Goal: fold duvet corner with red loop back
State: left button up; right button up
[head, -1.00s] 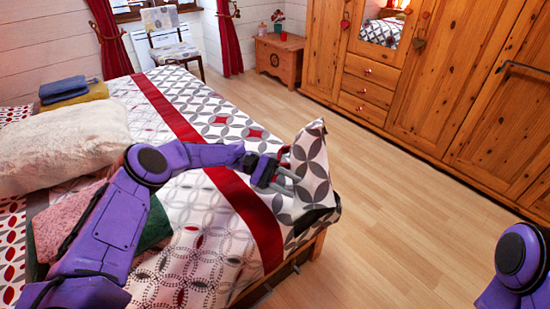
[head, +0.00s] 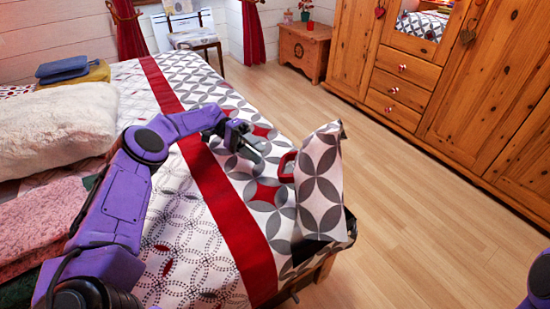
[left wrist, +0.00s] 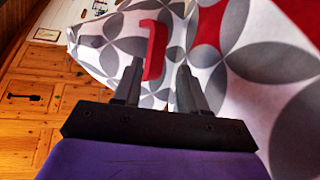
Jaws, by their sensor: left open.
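The duvet (head: 190,235) is white with grey and red patterns and a wide red stripe. Its corner (head: 320,180) stands up at the bed's near right end, showing grey petal shapes. The red loop (head: 287,167) is on the left side of that raised corner. My left gripper (head: 258,153) is open and empty, left of the loop and apart from it, over the duvet. In the left wrist view, the red loop (left wrist: 155,50) shows beyond and between the two open fingers (left wrist: 158,85). My right gripper is out of view.
A cream pillow (head: 55,130), a pink cloth (head: 40,220) and folded blue and yellow cloths (head: 75,70) lie on the bed's left side. A wooden wardrobe (head: 460,100) lines the right. Bare floor (head: 410,200) lies between bed and wardrobe.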

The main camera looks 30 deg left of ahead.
pick_arm(q)
jog(key=p+x, duration=0.1)
jog(key=x, duration=0.6)
jog(key=shift+d+f, duration=0.1)
jog(key=shift+f, duration=0.05)
